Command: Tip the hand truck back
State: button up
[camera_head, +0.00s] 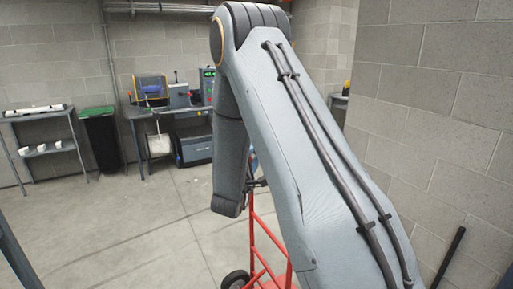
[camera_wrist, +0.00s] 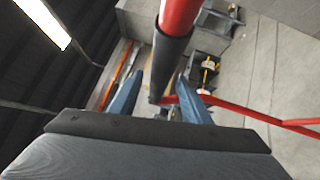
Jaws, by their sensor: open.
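The red hand truck (camera_head: 256,243) stands at the bottom middle of the head view, partly hidden behind my arm, with one black wheel (camera_head: 236,280) showing. In the wrist view its red tube with a black grip (camera_wrist: 170,60) comes down from the top edge and ends between the two blue fingers. My gripper (camera_wrist: 159,76) is open, with a finger on each side of the grip in the picture. I cannot tell whether either finger touches it. A thinner red bar (camera_wrist: 255,113) of the truck runs off to the right. The truck's lower plate is mostly hidden.
A grey block wall (camera_head: 440,110) stands close on the right, with a dark bar (camera_head: 450,255) leaning there. A workbench (camera_head: 175,111), a green-lidded bin (camera_head: 101,145) and a shelf (camera_head: 45,150) line the back. The concrete floor (camera_head: 130,220) at left is clear.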

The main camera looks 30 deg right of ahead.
jog(key=shift+p+x, duration=0.3)
jog(key=shift+x, duration=1)
jog(key=shift+a, duration=0.1)
grip_shut()
